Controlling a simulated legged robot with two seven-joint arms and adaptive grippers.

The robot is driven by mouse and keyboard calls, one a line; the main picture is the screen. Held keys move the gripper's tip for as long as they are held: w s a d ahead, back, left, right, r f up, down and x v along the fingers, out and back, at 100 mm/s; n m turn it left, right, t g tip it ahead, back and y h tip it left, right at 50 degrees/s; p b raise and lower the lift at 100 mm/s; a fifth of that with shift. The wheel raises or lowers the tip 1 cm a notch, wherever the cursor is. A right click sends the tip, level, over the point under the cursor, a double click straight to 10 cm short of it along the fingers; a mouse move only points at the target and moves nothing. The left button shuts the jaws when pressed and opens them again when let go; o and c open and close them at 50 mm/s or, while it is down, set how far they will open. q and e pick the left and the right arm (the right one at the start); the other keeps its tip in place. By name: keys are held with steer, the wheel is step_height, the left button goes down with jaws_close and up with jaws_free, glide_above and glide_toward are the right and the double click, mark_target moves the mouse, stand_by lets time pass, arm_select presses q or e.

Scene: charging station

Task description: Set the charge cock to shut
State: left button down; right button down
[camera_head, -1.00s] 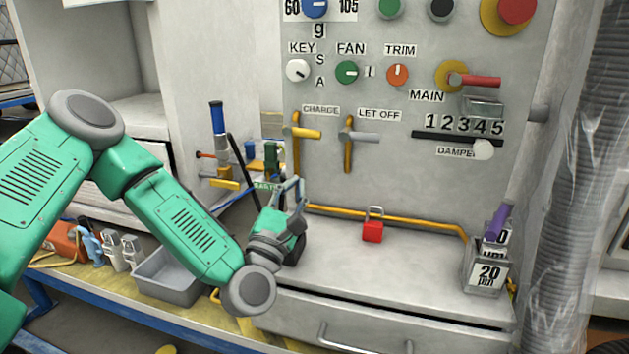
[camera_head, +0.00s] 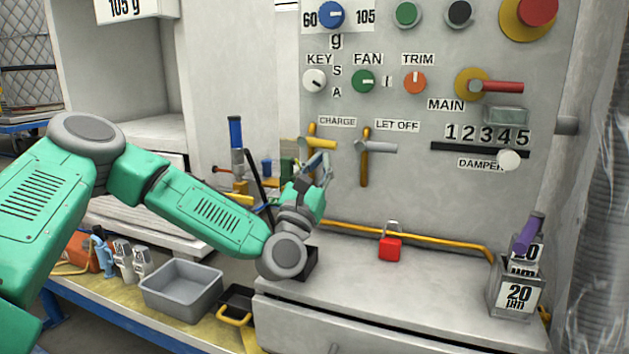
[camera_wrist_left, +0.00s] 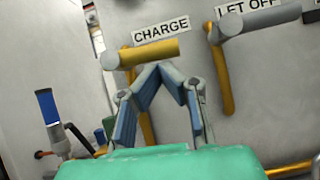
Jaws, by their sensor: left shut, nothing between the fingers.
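The charge cock (camera_head: 321,143) is a yellow lever under the CHARGE label on the grey panel. Its handle points to the right, roughly level, with a yellow pipe running down behind it. It also shows in the left wrist view (camera_wrist_left: 150,52). My left gripper (camera_head: 322,162) is just below the handle, its fingers pointing up. In the left wrist view the fingertips of the gripper (camera_wrist_left: 160,70) meet under the handle with nothing between them. I cannot tell whether they touch the handle. My right gripper is in neither view.
The grey-handled LET OFF cock (camera_head: 376,147) is close on the right. A red padlock (camera_head: 389,247) stands on the grey ledge below. A blue-topped tool (camera_head: 236,135) stands left of the panel. A grey tray (camera_head: 182,291) sits on the bench at lower left.

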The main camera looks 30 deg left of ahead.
arm_select(q)
steer(key=shift+w+a, duration=0.15)
steer(key=shift+a, duration=0.1)
steer(key=shift+a, duration=0.1)
